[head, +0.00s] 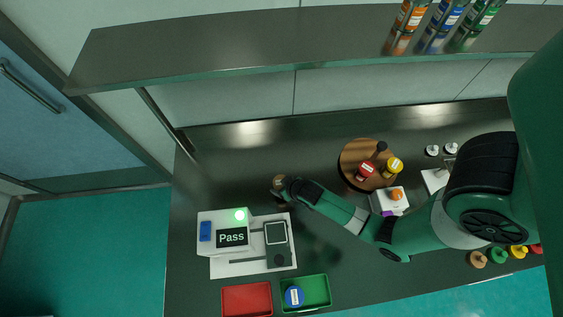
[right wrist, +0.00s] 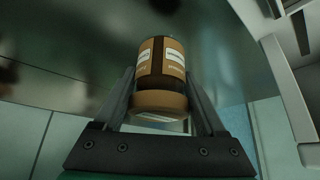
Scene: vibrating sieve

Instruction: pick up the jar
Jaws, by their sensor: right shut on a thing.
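A jar (right wrist: 160,62) with a tan-orange label and a tan end shows between the two dark fingers of my right gripper (right wrist: 160,95) in the right wrist view. The fingers are shut on its sides. In the head view, my right gripper (head: 279,186) is at the middle left of the dark counter, just above the white machine, with only a small brown part of the jar (head: 278,180) showing. I cannot tell whether the jar touches the counter. My left gripper is not in view.
A white machine (head: 222,222) with a "Pass" screen stands close below the gripper. A red tray (head: 229,301) and a green tray (head: 318,285) holding a blue-lidded jar (head: 294,296) lie in front. A round wooden stand (head: 350,159) bears several jars. A shelf (head: 230,45) spans the back.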

